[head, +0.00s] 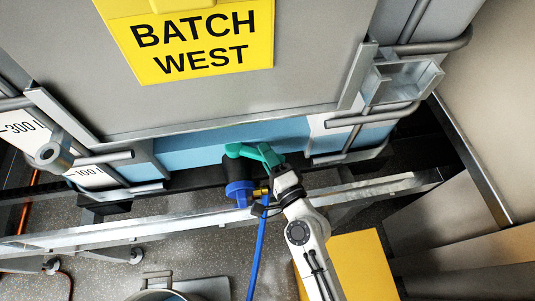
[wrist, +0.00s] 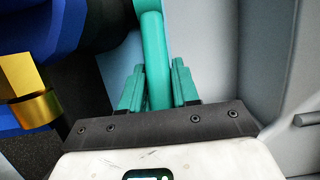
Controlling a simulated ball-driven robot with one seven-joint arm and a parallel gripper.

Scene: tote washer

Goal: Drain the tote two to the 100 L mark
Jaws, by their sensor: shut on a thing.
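A tote (head: 235,131) bears a yellow sign (head: 200,42) reading BATCH WEST. A blue band shows low on its front. A white scale strip (head: 90,176) at the left shows 300 and 100 marks; I cannot read a liquid level against it. The outlet valve (head: 238,170) has a black body, a blue collar and a teal handle (head: 236,150). My gripper (head: 270,158) is at the handle's right end. In the wrist view my gripper (wrist: 157,82) has its teal fingers on both sides of the handle (wrist: 151,35), shut on it.
A blue hose (head: 257,250) hangs from the brass fitting (head: 261,191) by the valve. A metal rail (head: 150,219) runs below the tote. A yellow block (head: 357,262) stands at lower right. A round vessel (head: 160,295) is partly visible at the bottom edge.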

